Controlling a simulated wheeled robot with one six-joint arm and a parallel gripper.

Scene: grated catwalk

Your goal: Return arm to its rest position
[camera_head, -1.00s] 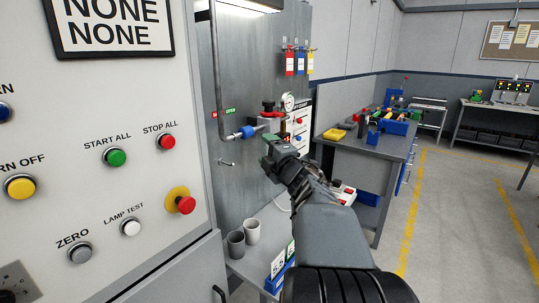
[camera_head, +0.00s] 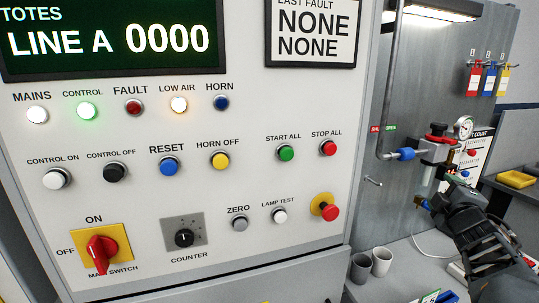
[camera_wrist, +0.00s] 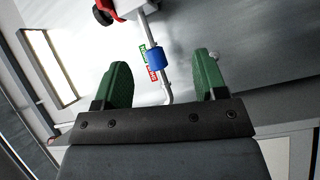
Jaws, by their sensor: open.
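A pipe with a blue fitting (camera_wrist: 156,58) shows beyond the fingers; the same blue fitting (camera_head: 407,154) shows in the head view. My arm reaches in from the lower right, bent. I cannot tell the exact gap between the gripper and the pipe fitting.
A large control panel (camera_head: 200,215) with buttons and lamps fills the left and middle. Red, blue and yellow tags (camera_head: 489,80) hang at upper right. A yellow tray (camera_head: 516,179) sits on a bench.

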